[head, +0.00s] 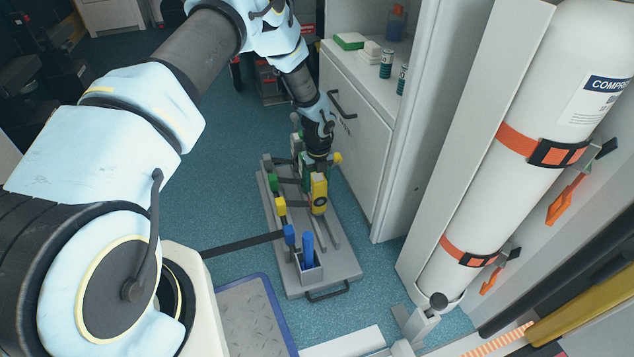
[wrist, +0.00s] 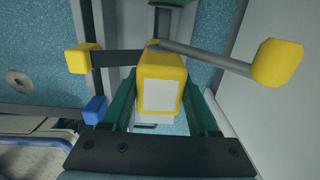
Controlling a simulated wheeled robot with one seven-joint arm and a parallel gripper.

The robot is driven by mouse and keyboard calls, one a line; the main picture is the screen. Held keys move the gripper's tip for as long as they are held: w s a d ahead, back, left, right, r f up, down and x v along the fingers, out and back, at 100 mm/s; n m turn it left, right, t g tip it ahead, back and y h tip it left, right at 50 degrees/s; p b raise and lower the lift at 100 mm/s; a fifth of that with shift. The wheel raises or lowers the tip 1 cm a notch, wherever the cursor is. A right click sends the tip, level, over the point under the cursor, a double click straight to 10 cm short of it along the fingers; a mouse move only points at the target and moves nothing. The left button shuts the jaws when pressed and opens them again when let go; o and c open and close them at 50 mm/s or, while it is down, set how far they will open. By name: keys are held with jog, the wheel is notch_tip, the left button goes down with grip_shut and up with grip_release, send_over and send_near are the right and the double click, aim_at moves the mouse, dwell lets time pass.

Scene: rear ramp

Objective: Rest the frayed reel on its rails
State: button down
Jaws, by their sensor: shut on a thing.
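My gripper (head: 318,164) points down over a grey base (head: 346,262) with raised rails (head: 326,232) on the floor. In the wrist view my gripper (wrist: 161,108) has its green fingers on both sides of a yellow reel (wrist: 161,70) with a pale face. The reel also shows in the head view (head: 319,192), upright, low over the rails; I cannot tell whether it touches them. A grey crank with a yellow knob (wrist: 277,63) sticks out to the right in the wrist view. A dark strap runs left to a yellow end piece (wrist: 84,58). No fraying is clear.
A green end piece (head: 273,182) and a blue one (head: 289,235) sit along the base's left side. A grey holder (head: 308,269) with blue items stands at its front. A white cabinet (head: 357,140) is close on the right. A dark strap (head: 243,243) crosses to the left.

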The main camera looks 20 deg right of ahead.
jog(key=shift+c, duration=0.4)
grip_release()
